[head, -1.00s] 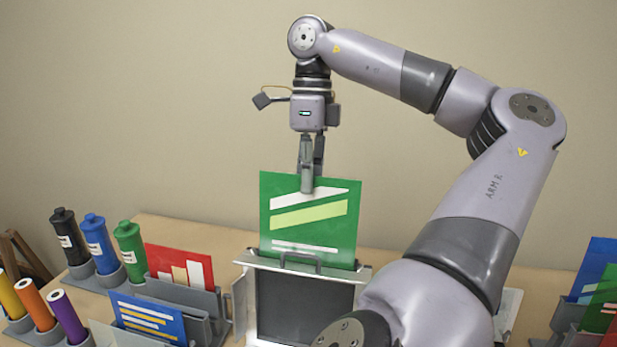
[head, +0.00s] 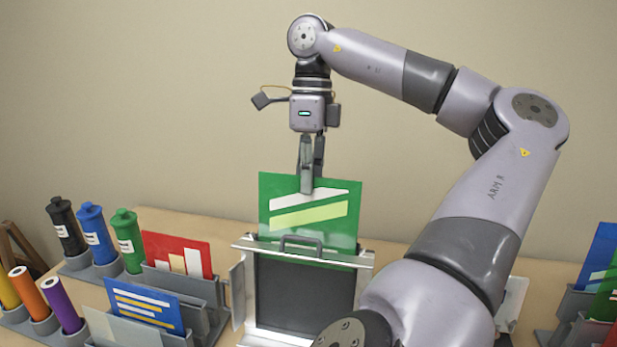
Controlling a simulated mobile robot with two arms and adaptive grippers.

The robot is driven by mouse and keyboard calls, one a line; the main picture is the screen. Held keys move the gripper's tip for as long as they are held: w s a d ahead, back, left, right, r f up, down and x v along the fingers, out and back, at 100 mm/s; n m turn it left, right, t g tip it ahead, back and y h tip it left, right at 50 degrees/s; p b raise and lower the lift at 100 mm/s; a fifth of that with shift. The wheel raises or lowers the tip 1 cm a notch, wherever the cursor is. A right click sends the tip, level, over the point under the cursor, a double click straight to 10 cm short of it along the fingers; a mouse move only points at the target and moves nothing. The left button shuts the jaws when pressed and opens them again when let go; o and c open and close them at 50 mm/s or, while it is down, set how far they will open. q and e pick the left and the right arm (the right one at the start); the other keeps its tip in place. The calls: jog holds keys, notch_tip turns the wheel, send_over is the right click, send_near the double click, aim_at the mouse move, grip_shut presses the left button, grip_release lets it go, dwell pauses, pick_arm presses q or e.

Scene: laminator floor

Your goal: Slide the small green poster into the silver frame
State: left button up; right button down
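The small green poster (head: 338,224) stands upright, with white and light-green stripes. My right gripper (head: 307,188) is shut on its top edge. The silver frame (head: 367,260) stands upright below, with a dark panel and a grey handle (head: 301,241) at its top. The poster's lower part is hidden at the frame's top edge, behind the handle; a thin green strip shows just under that edge. How deep it sits inside I cannot tell. My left gripper is not in view.
Left of the frame, a grey rack (head: 206,290) holds a red poster (head: 178,253) and a blue poster (head: 146,306). Black, blue and green bottles (head: 129,240) and coloured tubes stand further left. Another rack (head: 565,305) with posters is at the right edge. My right arm covers the table's right part.

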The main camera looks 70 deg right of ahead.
aim_at(307, 224)
jog(key=shift+s+a+f+b, duration=0.1)
jog(key=shift+a+f+b, duration=0.1)
jog(key=shift+f+b, duration=1.05)
jog(key=shift+w+a+f+b, duration=0.1)
jog(key=shift+a+f+b, duration=0.15)
jog(key=shift+f+b, duration=0.95)
jog(key=shift+s+a+f+b, duration=0.1)
jog(key=shift+a+f+b, duration=0.1)
jog(key=shift+f+b, duration=1)
jog(key=c, duration=1.7)
grip_release()
jog(key=r, duration=0.4)
jog(key=d+r, duration=0.1)
jog(key=r, duration=0.3)
jog(key=d+r, duration=0.1)
jog(key=r, duration=0.2)
jog(key=shift+r, duration=0.4)
